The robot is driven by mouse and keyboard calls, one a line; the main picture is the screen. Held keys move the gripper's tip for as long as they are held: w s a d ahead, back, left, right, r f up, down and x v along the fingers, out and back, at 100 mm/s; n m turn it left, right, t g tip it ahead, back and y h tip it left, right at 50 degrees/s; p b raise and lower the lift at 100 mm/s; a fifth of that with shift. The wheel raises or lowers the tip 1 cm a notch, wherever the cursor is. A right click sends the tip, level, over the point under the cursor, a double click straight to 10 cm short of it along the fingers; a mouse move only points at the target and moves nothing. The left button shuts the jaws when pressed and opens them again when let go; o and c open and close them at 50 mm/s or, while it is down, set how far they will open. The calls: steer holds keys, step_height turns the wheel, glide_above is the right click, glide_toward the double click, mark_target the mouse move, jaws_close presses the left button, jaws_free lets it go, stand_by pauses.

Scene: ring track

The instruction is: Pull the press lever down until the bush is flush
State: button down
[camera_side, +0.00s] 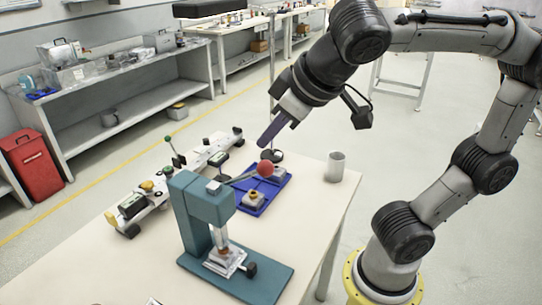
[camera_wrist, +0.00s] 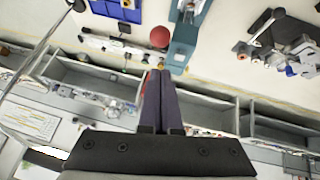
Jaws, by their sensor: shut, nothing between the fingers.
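The teal press (camera_side: 200,208) stands on the white table in the side view. Its lever (camera_side: 242,178) ends in a red ball knob (camera_side: 265,168) and sticks out to the right, a little above level. A small bush (camera_side: 222,246) seems to sit in the metal fixture under the press ram; its seating is too small to tell. My gripper (camera_side: 266,142) is shut and empty, above and apart from the red knob. In the wrist view, the shut fingers (camera_wrist: 161,76) point toward the red knob (camera_wrist: 160,37), with the teal press (camera_wrist: 182,50) beside it.
A blue tray (camera_side: 268,200) with small parts lies behind the press. A grey mug (camera_side: 335,166) stands near the table's right edge. A white rail with fittings (camera_side: 150,195) runs along the left. A thin stand pole (camera_side: 272,100) rises behind my gripper.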

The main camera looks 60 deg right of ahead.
mark_target(269, 169)
steer(key=shift+w+d+f, duration=0.1)
steer(key=shift+d+f, duration=0.15)
steer(key=shift+f, duration=1.1)
steer(key=shift+d+f, duration=0.2)
steer(key=shift+f, duration=1.1)
steer(key=shift+s+f, duration=0.4)
steer(key=shift+f, duration=0.05)
steer(key=s+f, duration=0.4)
steer(key=f, duration=0.4)
